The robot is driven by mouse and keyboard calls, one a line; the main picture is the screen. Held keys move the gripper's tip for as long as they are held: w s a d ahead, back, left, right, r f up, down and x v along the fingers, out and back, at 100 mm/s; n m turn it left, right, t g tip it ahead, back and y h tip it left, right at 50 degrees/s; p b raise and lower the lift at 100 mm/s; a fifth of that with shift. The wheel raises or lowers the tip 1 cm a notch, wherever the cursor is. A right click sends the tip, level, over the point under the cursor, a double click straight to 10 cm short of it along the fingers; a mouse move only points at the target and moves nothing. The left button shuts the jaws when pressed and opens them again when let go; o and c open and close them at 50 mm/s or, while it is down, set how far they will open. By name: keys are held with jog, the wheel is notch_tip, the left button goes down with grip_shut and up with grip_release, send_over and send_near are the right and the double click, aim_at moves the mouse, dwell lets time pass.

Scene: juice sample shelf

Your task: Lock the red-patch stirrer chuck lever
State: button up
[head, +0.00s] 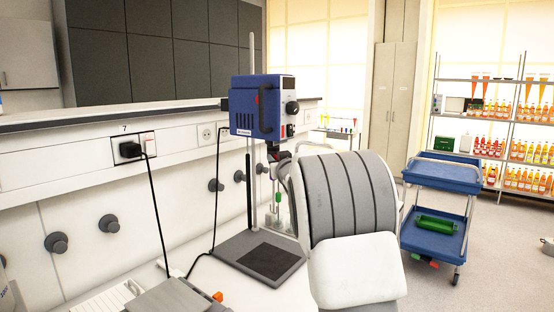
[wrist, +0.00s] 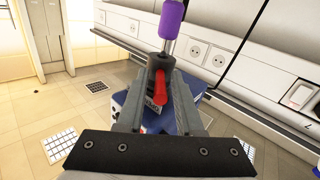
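The blue stirrer (head: 262,108) hangs on an upright rod over a dark base plate; a small red patch (head: 257,99) shows on its side. In the wrist view, part of its blue body (wrist: 190,118) shows behind my gripper. A black chuck (wrist: 160,64) with a red lever (wrist: 160,88) is in the middle there, below a purple cylinder (wrist: 172,18). My gripper (wrist: 160,80) has its fingers spread on either side of the chuck and lever. Contact with the lever is not clear. In the head view my arm partly hides the chuck area.
A black cable (head: 157,210) runs down from a plug. A blue cart (head: 440,240) and a bottle shelf (head: 490,80) are at the right, with open floor around them.

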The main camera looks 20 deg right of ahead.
grip_shut()
dwell(1.2)
